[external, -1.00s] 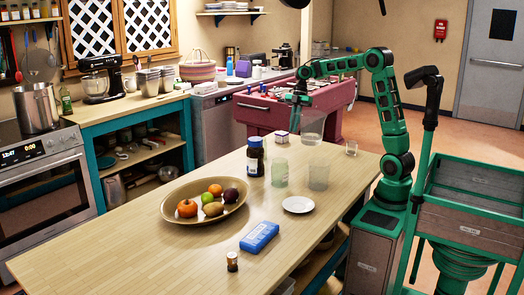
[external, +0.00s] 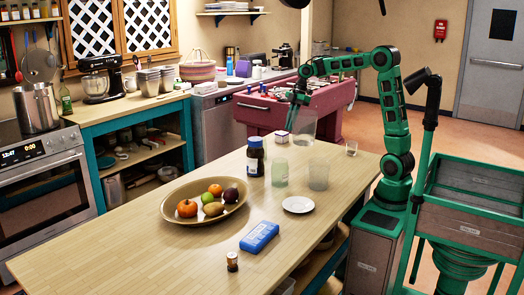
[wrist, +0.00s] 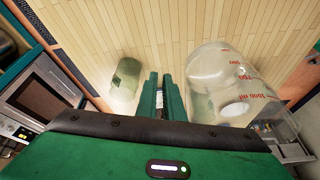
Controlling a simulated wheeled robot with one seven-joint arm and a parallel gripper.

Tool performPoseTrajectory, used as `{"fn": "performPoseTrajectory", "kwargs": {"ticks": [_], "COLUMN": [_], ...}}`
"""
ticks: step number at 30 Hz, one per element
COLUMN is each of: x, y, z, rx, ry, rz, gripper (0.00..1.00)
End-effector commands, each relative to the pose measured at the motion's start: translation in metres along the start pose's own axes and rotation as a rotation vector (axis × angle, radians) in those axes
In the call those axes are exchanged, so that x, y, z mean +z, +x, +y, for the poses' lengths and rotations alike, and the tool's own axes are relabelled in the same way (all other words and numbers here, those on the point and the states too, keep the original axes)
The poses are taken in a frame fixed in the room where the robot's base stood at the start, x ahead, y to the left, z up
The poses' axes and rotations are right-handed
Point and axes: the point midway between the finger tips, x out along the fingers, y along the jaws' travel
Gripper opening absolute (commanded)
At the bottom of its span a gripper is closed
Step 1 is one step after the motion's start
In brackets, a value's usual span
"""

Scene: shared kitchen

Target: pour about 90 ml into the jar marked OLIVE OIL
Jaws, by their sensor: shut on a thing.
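My gripper (external: 298,97) is shut on a clear measuring jug (external: 304,127), holding it above the far end of the table. In the wrist view the fingers (wrist: 162,90) are close together, and the jug (wrist: 225,75) with red volume marks is right of them. The hold on its handle is hidden, and I cannot tell how much liquid it contains. A greenish clear jar (external: 280,174) and a colourless clear jar (external: 318,177) stand below. A greenish jar also shows in the wrist view (wrist: 125,78), left of the fingers. No OLIVE OIL label is readable.
A dark jar (external: 255,160) stands left of the greenish jar. A small glass (external: 351,149), a white plate (external: 298,204), a blue box (external: 259,237), a small brown bottle (external: 232,262) and a fruit bowl (external: 170,212) are on the table. The front left table is clear.

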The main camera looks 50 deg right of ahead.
Motion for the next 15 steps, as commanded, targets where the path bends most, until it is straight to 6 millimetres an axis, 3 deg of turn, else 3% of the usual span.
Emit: {"fn": "performPoseTrajectory", "kwargs": {"ticks": [15], "x": [0.033], "y": [-0.01], "z": [0.053], "rx": [0.32], "ry": [0.771], "rz": [0.031], "gripper": [0.0]}}
